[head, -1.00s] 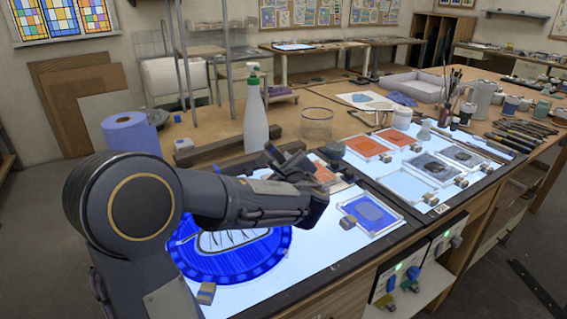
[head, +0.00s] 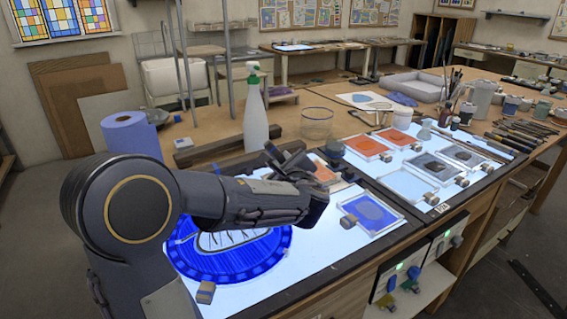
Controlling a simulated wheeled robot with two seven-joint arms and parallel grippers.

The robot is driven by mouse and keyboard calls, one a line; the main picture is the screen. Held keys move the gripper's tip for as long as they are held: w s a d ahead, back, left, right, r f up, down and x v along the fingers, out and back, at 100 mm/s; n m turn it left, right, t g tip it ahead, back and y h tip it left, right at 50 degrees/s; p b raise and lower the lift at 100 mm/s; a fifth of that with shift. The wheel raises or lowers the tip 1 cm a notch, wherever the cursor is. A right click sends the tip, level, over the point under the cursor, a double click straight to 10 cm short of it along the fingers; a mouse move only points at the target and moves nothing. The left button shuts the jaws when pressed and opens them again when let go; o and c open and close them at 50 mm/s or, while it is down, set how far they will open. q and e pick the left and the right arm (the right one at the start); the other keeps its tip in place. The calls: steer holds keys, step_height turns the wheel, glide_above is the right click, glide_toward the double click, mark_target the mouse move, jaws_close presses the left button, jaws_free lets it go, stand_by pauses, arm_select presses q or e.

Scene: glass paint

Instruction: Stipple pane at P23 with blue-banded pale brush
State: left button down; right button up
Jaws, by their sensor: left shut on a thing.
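My left gripper (head: 288,161) shows as dark parts behind my own wrist, over the light table (head: 318,248). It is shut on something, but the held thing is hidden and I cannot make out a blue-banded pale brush. A square pane with a blue patch (head: 371,214) lies to the right of my wrist on the lit surface, apart from the gripper. A small tag (head: 441,208) on the table edge is too small to read surely, so I cannot tell which pane is at P23. My right gripper is out of view.
A round blue glass piece (head: 270,262) lies under my forearm. A white spray bottle (head: 255,118) and a clear jar (head: 317,124) stand behind the gripper. Orange panes (head: 366,147), grey panes (head: 436,167) and a clear pane (head: 404,186) lie farther right, with small blocks beside them.

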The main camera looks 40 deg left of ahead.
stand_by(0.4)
arm_select(q)
step_height(320, 180, up, 2)
steer(key=shift+r+p, duration=0.1)
steer(key=shift+p, duration=0.65)
steer(key=shift+w, duration=0.1)
steer(key=w+d, duration=0.1)
steer(key=w, duration=0.3)
steer(key=w+d, duration=0.1)
steer(key=w, duration=0.1)
steer(key=shift+d, duration=0.3)
steer(key=shift+f+b, duration=0.85)
steer(key=shift+b, duration=0.05)
